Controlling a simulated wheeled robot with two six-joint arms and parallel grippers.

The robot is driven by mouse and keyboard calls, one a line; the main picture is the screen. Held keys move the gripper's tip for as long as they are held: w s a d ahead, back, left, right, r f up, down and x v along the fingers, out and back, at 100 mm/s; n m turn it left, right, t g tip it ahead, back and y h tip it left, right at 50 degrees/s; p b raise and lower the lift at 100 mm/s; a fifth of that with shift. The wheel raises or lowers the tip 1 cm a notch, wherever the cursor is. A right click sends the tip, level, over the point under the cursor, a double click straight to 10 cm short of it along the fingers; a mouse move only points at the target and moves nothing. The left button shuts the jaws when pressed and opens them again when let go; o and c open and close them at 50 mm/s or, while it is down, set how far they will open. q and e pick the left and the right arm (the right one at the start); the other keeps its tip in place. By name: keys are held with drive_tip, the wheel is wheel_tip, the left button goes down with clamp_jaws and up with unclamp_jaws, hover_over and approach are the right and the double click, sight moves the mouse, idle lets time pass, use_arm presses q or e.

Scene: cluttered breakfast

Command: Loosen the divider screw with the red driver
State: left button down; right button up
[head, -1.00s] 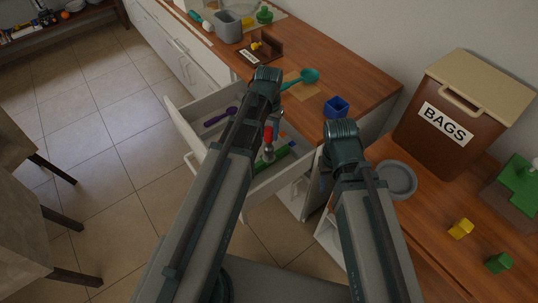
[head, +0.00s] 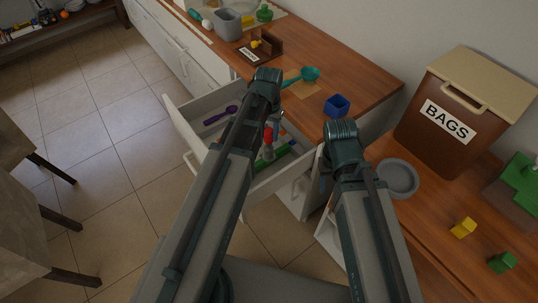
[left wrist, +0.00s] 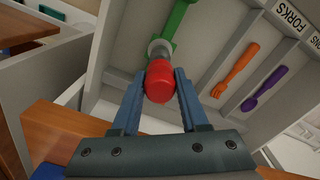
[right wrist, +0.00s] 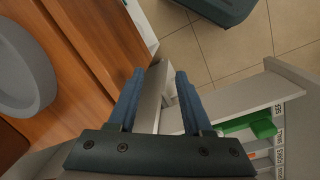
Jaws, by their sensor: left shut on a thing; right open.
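The red driver (head: 268,135) is over the open drawer (head: 185,113) in the head view. My left gripper (left wrist: 159,85) is shut on its red handle (left wrist: 159,82), which shows nearly end-on in the left wrist view. A grey round part (left wrist: 160,47) shows just beyond the handle, in front of a green bar (left wrist: 181,18) in the drawer. I cannot tell whether this is the driver's shaft or the screw; the driver's tip is hidden. My right gripper (right wrist: 155,82) is open and empty, beside the drawer's end and the counter.
The drawer holds an orange fork (left wrist: 235,68) and a purple utensil (left wrist: 264,88) between pale dividers. A teal ladle (head: 309,74) and blue cup (head: 337,105) are on the counter. A grey bowl (head: 398,178) and BAGS box (head: 449,120) are at the right.

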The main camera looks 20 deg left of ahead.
use_arm(q)
drive_tip(key=shift+f+b, duration=0.75)
drive_tip(key=shift+f, duration=0.15)
drive_tip(key=shift+c, duration=1.7)
unclamp_jaws()
drive_tip(key=shift+r, duration=0.1)
drive_tip(key=shift+r, duration=0.1)
wheel_tip(320, 180, up, 14)
drive_tip(key=p, duration=1.4)
drive_tip(key=s+d+m+y, duration=0.1)
drive_tip(key=s+d+m, duration=0.1)
drive_tip(key=s+d, duration=0.8)
drive_tip(key=s, duration=0.4)
drive_tip(key=shift+s+d, duration=0.2)
drive_tip(key=shift+d, duration=0.05)
